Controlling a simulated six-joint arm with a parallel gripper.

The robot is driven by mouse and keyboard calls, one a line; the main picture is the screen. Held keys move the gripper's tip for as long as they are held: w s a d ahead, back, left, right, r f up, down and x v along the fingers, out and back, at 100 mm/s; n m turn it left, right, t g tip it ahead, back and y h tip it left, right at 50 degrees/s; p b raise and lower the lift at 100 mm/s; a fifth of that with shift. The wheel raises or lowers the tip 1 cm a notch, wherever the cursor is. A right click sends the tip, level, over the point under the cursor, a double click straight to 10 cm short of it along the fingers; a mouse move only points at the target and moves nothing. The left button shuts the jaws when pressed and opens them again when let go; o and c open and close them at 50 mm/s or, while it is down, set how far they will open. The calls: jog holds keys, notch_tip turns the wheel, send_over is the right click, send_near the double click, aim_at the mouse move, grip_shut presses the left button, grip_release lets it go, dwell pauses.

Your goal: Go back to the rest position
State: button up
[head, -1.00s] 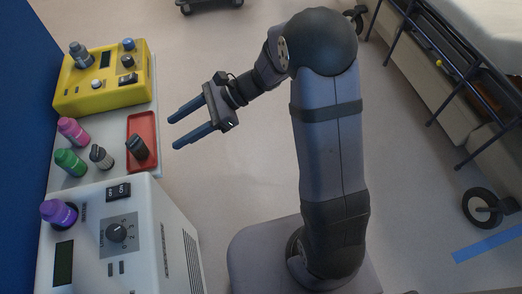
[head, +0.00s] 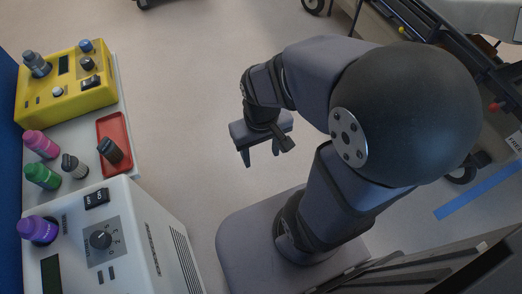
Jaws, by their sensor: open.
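My gripper (head: 261,158) hangs pointing down above the floor in the middle of the head view, just in front of my arm's base. Its jaws are apart and nothing is between them. My arm is folded, with the large dark elbow joint close to the camera at the right. The gripper is apart from the bench and its objects on the left.
On the left stand a yellow device (head: 66,82), a white device (head: 104,240), a red tray (head: 115,144) holding a dark object, and pink (head: 40,143), green (head: 42,175) and purple (head: 36,229) bottles. A stretcher frame (head: 440,38) is at upper right. Floor between is clear.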

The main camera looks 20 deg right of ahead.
jog(key=shift+r, duration=0.1)
notch_tip(320, 180, up, 32)
jog(key=p, duration=3.2)
jog(key=shift+r+p, duration=0.25)
jog(key=shift+p, duration=0.15)
